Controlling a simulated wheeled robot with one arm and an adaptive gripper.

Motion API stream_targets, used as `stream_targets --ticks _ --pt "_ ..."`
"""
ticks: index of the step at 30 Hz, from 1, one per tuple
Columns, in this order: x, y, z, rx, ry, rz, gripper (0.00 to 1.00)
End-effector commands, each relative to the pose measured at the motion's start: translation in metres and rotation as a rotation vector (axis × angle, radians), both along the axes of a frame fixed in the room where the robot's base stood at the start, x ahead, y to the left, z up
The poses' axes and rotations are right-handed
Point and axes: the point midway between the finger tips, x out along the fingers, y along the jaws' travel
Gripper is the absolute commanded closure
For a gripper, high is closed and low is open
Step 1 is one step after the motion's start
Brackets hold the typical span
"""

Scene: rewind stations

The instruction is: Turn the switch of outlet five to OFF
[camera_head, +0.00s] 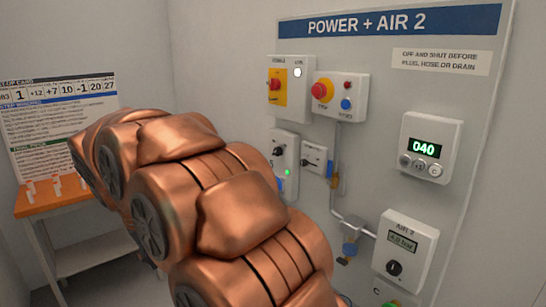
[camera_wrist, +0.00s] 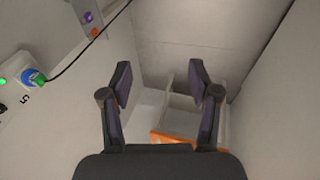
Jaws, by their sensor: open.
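Outlet five shows at the left edge of the wrist view as a pale box (camera_wrist: 22,66) with a "5" mark beside it. A green lamp (camera_wrist: 2,82) is lit on it and a blue-green plug (camera_wrist: 36,78) with a black cable sits in it. Its switch is mostly cut off by the frame edge, so its setting cannot be read. In the head view, a pale box (camera_head: 291,143) with a dark knob and green lamp, partly behind my arm, seems to be the same outlet. My gripper (camera_wrist: 160,84) is open and empty, right of the outlet and apart from it.
The "POWER + AIR 2" panel (camera_head: 456,140) carries a red-yellow isolator (camera_head: 276,86), an emergency-stop box (camera_head: 346,98), a small switch box (camera_head: 313,157), a "040" display (camera_head: 430,150) and an air unit (camera_head: 405,250). An orange-topped table (camera_head: 50,199) stands in the left corner.

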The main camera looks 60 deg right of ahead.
Motion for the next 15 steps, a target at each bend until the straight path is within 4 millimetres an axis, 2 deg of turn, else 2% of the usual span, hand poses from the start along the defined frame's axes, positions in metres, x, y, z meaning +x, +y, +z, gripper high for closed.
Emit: stream_targets --ticks 1,6,15 --pt "0.019 -0.013 0.000 -0.022 -0.017 -0.021 0.38" --pt "0.075 -0.060 0.016 -0.104 -0.097 -0.100 0.38" --pt "0.155 -0.147 0.034 -0.252 -0.231 -0.248 0.38"
